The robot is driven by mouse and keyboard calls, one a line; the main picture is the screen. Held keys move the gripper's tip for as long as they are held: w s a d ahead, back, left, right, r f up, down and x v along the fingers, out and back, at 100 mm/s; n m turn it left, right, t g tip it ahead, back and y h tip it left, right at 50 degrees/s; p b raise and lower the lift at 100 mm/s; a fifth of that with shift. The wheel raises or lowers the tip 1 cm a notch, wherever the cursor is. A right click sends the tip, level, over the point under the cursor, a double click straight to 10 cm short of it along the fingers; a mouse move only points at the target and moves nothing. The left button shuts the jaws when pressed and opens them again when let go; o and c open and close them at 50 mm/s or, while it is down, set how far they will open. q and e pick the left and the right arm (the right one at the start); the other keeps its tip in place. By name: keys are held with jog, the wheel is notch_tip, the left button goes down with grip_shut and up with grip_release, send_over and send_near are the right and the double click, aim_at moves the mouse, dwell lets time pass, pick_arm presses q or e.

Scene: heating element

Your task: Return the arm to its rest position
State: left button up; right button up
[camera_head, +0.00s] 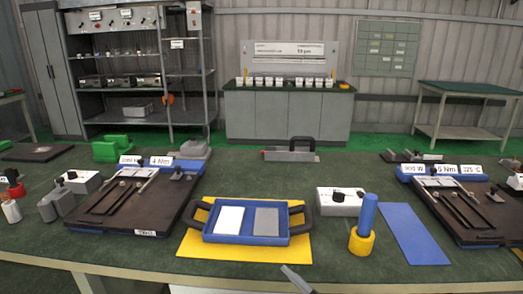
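Neither of my grippers can be made out in the head view, and no arm is clearly seen. A grey narrow piece (296,279) sticks up at the bottom edge, and I cannot tell what it belongs to. A blue tray (246,239) with dark side handles sits on a yellow mat (193,245) at the front of the workbench (345,262). A white plate (229,220) and a grey plate (266,222) lie side by side in the tray.
A dark fixture board (124,202) stands left and another (468,212) right. A white box (341,202) stands behind. The front right of the bench is clear.

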jog(key=s+d+f+m+g+h, duration=0.4)
jog(key=s+d+f+m+h, duration=0.8)
jog(key=s+d+f, duration=0.5)
jog(key=shift+s+f+m+h+p, duration=0.3)
jog(key=shift+s+f+m+p, duration=0.15)
jog(key=shift+s+f+m, duration=0.4)
